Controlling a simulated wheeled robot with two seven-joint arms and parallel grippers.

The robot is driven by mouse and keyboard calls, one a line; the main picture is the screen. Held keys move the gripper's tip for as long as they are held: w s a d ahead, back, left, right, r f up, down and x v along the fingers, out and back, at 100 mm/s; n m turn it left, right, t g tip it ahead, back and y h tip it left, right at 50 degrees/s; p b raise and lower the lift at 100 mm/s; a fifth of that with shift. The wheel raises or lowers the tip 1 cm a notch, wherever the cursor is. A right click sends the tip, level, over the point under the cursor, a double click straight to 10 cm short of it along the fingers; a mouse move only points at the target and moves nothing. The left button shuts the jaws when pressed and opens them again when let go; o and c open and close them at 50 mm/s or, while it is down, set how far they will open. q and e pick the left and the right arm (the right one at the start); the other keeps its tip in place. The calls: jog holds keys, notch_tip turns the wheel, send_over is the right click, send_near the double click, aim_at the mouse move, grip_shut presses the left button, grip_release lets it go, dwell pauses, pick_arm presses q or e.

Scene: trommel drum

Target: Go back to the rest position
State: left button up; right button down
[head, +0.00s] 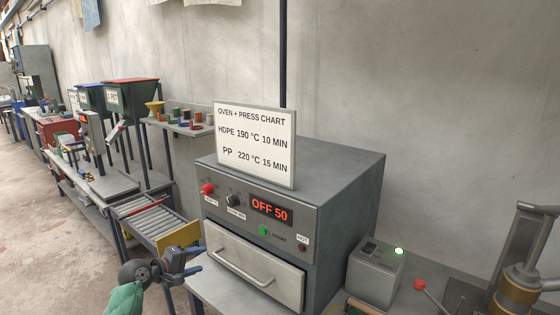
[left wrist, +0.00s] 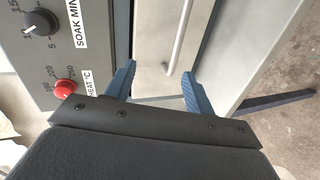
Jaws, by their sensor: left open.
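My left gripper (head: 200,259) is at the lower left of the head view, in front of the left side of the grey oven (head: 345,205). Its two blue fingers are apart with nothing between them, as the left wrist view (left wrist: 158,76) also shows. The oven's pale front door (head: 255,272) with its bar handle looks shut, and the fingers appear clear of the handle. The oven display (head: 270,209) reads OFF 50. A red knob (head: 207,189) and a black knob (head: 233,200) sit left of it. My right gripper is not in view.
A chart sign (head: 254,145) stands on the oven. A small grey box with a lit green lamp (head: 375,273) and a metal press (head: 520,270) stand to the right. A roller conveyor (head: 150,222) is left of the oven. Open floor (head: 45,255) lies at the far left.

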pick_arm(q)
jog(key=s+d+f+m+g+y, duration=0.2)
jog(key=s+d+f+m, duration=0.1)
jog(key=s+f, duration=0.75)
jog(key=s+d+f+m+g+y, duration=0.3)
jog(key=s+f, duration=0.4)
jog(key=s, duration=0.6)
jog(key=s+f+m+g+y, duration=0.25)
jog(key=s+m+y, duration=0.2)
jog(key=s, duration=1.85)
notch_tip(320, 180, down, 23)
jog(key=w+g, duration=0.1)
jog(key=w, duration=0.1)
jog(key=s+d+f, duration=0.1)
jog(key=s+f, duration=0.3)
jog(key=f, duration=0.7)
jog(key=s+f+m+h, duration=0.1)
jog(key=s+f, duration=0.2)
jog(key=f, duration=0.8)
jog(key=shift+s+d+f+g, duration=0.25)
jog(key=shift+s+d+g, duration=0.1)
jog(key=shift+g, duration=0.1)
